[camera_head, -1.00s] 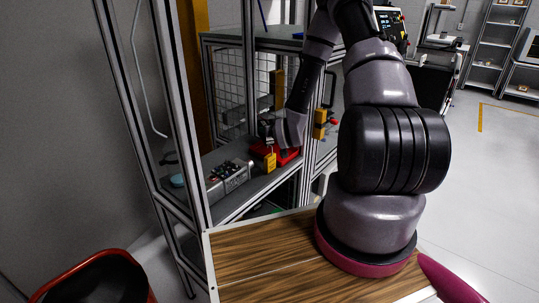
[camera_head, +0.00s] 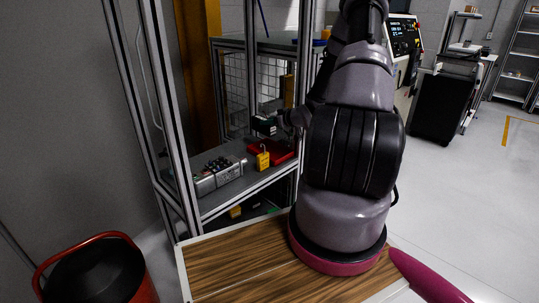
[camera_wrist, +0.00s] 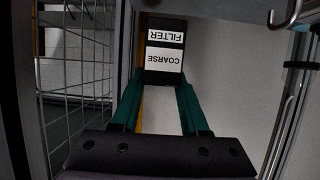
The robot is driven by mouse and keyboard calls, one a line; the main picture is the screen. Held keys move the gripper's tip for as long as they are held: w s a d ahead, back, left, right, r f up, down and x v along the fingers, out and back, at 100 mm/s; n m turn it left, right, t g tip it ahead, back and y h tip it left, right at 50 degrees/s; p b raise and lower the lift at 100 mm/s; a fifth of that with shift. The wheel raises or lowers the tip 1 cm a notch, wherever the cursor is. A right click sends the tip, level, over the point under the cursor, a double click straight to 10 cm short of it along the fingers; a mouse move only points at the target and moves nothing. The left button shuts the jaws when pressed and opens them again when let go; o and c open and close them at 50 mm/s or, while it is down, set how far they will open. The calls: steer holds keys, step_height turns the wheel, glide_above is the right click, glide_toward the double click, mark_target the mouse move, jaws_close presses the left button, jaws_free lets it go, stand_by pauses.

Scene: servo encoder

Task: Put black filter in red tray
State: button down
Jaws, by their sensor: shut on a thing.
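A black filter (camera_wrist: 164,75) with white labels reading "COARSE" and "FILTER" is between the green fingers of my gripper (camera_wrist: 162,84) in the wrist view. The gripper is shut on it. In the head view the gripper (camera_head: 268,122) holds the dark filter (camera_head: 262,127) in the air above the shelf. The red tray (camera_head: 283,157) lies on the grey shelf below and slightly right of the filter. My arm hides part of the gripper.
A yellow padlock (camera_head: 262,160) stands at the tray's front left. A grey control box (camera_head: 217,176) with buttons is farther left on the shelf (camera_head: 236,190). Metal frame posts (camera_head: 180,120) and wire mesh (camera_wrist: 75,85) stand close by. A red-rimmed bin (camera_head: 95,270) is at lower left.

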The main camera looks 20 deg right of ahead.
steer(key=d, duration=0.2)
glide_above(275, 156)
step_height(275, 156, down, 6)
steer(key=shift+d+f, duration=0.1)
steer(key=shift+f, duration=2.05)
steer(key=shift+f, duration=0.15)
steer(key=shift+c, duration=2.1)
jaws_free()
steer(key=shift+w, duration=0.1)
steer(key=v, duration=1.2)
steer(key=shift+d, duration=0.15)
